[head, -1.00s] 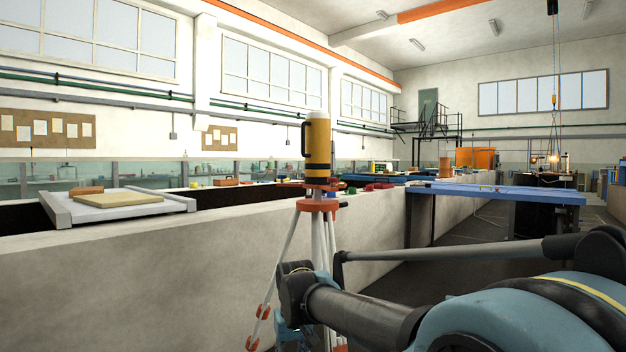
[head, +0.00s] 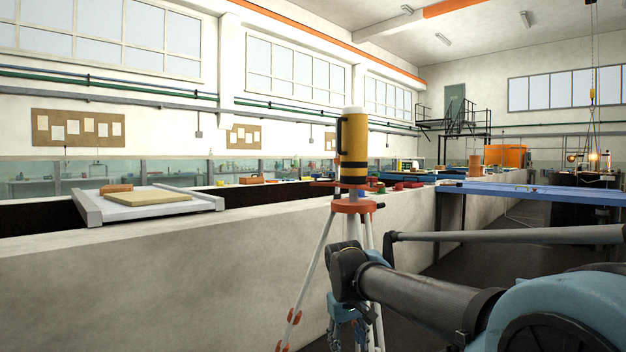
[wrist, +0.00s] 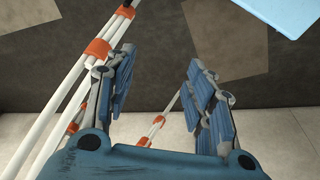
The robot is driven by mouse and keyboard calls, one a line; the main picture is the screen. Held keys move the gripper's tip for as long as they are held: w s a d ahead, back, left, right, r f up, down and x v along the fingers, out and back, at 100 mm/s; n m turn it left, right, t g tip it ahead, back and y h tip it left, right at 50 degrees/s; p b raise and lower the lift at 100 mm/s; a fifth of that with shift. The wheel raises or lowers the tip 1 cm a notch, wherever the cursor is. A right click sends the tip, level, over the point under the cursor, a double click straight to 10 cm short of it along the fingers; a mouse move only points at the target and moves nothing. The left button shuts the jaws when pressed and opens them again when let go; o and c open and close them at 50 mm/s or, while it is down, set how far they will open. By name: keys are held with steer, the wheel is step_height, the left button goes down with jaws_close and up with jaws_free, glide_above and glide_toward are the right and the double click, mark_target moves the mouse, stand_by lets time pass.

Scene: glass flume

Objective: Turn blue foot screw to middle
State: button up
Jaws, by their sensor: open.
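A yellow and black cylindrical instrument (head: 354,150) with a white top and black side handle stands upright on a tripod (head: 352,205) with an orange head. White tripod legs (wrist: 62,100) with orange clamps run along and behind the left finger; nothing is gripped.
A long pale wall (head: 150,270) runs behind the tripod. A grey slab (head: 90,212) with a beige board (head: 150,197) lies on its top at left. A blue beam table (head: 540,192) stands at right. Dark floor (wrist: 150,50) shows beneath my gripper.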

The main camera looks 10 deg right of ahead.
steer(key=w+d+r+n+h, duration=0.25)
steer(key=w+r+n, duration=0.2)
steer(key=r, duration=0.25)
steer(key=w+d+r+n+h, duration=0.1)
steer(key=w+r+n+h, duration=0.2)
steer(key=w+r, duration=0.3)
steer(key=n+t+h, duration=0.4)
steer(key=n+h, duration=0.7)
steer(key=n, duration=0.1)
glide_toward(316, 175)
steer(key=shift+y, duration=0.25)
steer(key=x, duration=0.3)
steer(key=w+x, duration=0.1)
steer(key=x, duration=0.6)
steer(key=shift+w+r, duration=0.25)
steer(key=shift+w, duration=0.05)
steer(key=shift+c, duration=0.6)
steer(key=c, duration=1)
